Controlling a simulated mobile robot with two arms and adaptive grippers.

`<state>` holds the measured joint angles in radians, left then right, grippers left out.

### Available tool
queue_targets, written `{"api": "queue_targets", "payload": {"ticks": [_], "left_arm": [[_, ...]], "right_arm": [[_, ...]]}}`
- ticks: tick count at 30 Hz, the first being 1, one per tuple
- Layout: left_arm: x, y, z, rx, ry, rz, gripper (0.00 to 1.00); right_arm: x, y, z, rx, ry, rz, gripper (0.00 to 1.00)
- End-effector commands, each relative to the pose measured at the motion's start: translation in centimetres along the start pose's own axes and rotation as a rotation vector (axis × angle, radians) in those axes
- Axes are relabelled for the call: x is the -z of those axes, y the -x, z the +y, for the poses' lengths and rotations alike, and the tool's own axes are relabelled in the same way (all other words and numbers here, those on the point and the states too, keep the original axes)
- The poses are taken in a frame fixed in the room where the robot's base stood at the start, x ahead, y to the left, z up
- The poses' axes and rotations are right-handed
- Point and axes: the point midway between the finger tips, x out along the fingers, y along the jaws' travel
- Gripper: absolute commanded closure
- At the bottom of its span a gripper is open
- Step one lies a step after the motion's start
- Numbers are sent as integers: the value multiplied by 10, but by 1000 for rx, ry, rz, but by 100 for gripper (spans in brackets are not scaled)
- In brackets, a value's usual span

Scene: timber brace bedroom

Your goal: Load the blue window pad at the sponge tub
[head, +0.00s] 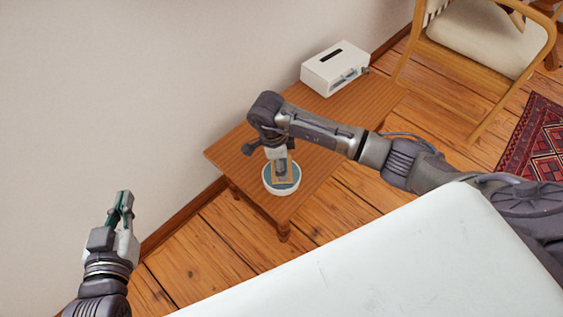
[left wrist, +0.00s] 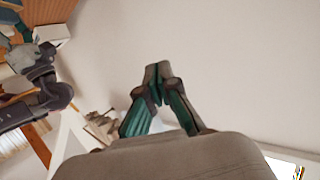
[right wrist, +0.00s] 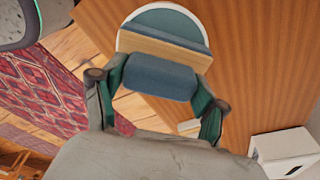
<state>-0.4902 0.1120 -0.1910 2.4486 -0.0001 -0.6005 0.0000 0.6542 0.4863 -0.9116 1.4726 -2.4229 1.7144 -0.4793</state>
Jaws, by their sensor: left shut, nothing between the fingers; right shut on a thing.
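The sponge tub (head: 281,188) is a round white dish with a teal inside, near the front end of the wooden side table. It also shows at the top of the right wrist view (right wrist: 165,13). My right gripper (head: 278,158) points down over the tub. Its fingers (right wrist: 158,90) are shut on the blue-grey grip of the window pad (right wrist: 160,75), which has a tan wooden body and a blue strip facing the tub. The pad overlaps the tub; I cannot tell whether it touches the teal surface. My left gripper (head: 125,207) is shut and empty, left of the table.
The wooden side table (head: 235,150) stands against the pale wall. A white box (head: 336,68) with a dark slot sits at its far end. A cushioned wooden chair (head: 485,40) and a red patterned rug (head: 530,135) are to the right. The table between tub and box is clear.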

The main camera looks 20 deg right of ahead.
Motion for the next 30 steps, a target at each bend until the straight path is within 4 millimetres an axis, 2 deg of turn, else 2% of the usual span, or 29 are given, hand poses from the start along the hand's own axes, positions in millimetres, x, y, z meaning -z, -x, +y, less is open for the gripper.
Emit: {"api": "queue_targets", "payload": {"ticks": [14, 30], "left_arm": [[-4, 0, 0, 0, 0, -24, 100], [-44, 14, -6, 15, -1, -259, 100]], "right_arm": [[0, 1, 0, 0, 0, 0, 55], [2, 14, 0, 0, 0, 0, 55]]}}
